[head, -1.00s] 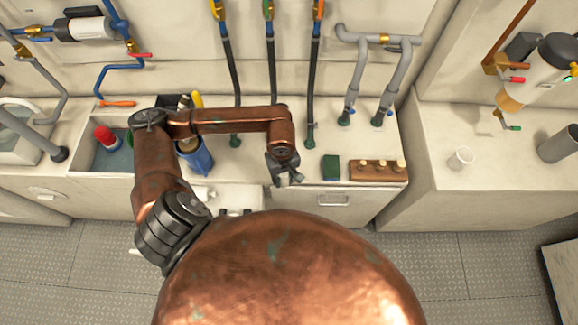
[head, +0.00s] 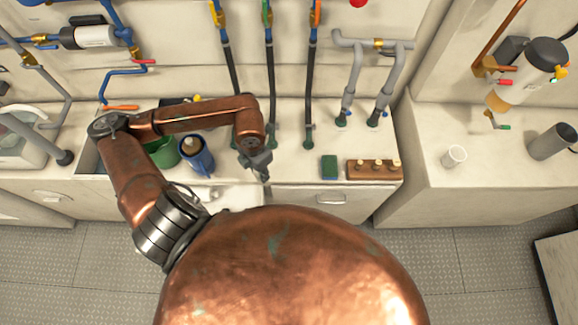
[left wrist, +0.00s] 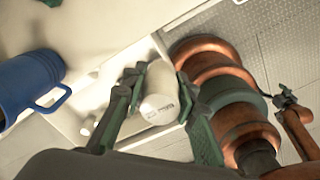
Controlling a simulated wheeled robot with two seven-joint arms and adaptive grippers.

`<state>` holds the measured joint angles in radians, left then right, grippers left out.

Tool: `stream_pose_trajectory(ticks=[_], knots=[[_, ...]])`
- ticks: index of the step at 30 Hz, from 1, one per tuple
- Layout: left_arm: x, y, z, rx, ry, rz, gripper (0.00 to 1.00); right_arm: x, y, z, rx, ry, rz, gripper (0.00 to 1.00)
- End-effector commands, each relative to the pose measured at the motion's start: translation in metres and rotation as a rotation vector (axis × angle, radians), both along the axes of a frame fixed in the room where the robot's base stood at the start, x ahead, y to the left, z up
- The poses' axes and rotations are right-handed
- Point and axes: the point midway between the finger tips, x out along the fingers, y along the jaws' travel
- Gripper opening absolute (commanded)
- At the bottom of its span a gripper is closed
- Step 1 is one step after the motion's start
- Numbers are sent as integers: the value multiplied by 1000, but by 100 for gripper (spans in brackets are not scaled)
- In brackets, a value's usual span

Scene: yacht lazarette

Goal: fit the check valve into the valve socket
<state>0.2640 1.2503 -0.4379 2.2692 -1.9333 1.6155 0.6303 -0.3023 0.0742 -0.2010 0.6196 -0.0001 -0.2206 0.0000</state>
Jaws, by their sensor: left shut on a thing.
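My left gripper (head: 260,170) hangs over the front edge of the counter, left of the drawer handle. In the left wrist view its two dark fingers (left wrist: 160,112) are closed on a white cylindrical piece with small dark print (left wrist: 160,95), which seems to be the check valve. The piece is not clearly visible in the head view. I cannot identify the valve socket for certain. What seems to be my right gripper (left wrist: 286,99) shows small at the right of the left wrist view; its jaws are too small to read.
A blue jug (head: 197,155) and a green container (head: 162,152) stand left of my left gripper. A green block (head: 329,167) and a wooden block with brass-topped pegs (head: 375,170) lie to the right. Several hoses and grey pipes (head: 352,80) rise behind. A white cup (head: 454,156) stands further right.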

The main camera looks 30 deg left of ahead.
Motion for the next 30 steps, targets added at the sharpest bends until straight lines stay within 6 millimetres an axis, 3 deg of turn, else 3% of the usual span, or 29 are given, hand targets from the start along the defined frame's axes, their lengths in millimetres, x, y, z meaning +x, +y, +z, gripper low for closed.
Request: stream_pose_trajectory(ticks=[11, 15, 21, 30], knots=[[78, -20, -35, -4, -1, 10, 2, 2, -4, 5, -4, -2, 2, 100], [101, -26, -60, -3, 3, 9, 2, 2, -6, 4, -7, -3, 3, 100], [123, -30, -86, -3, 1, 8, 2, 2, -9, 4, -9, -3, 2, 100], [132, -32, -107, -2, 4, 8, 2, 3, -9, 5, -9, -4, 2, 100]])
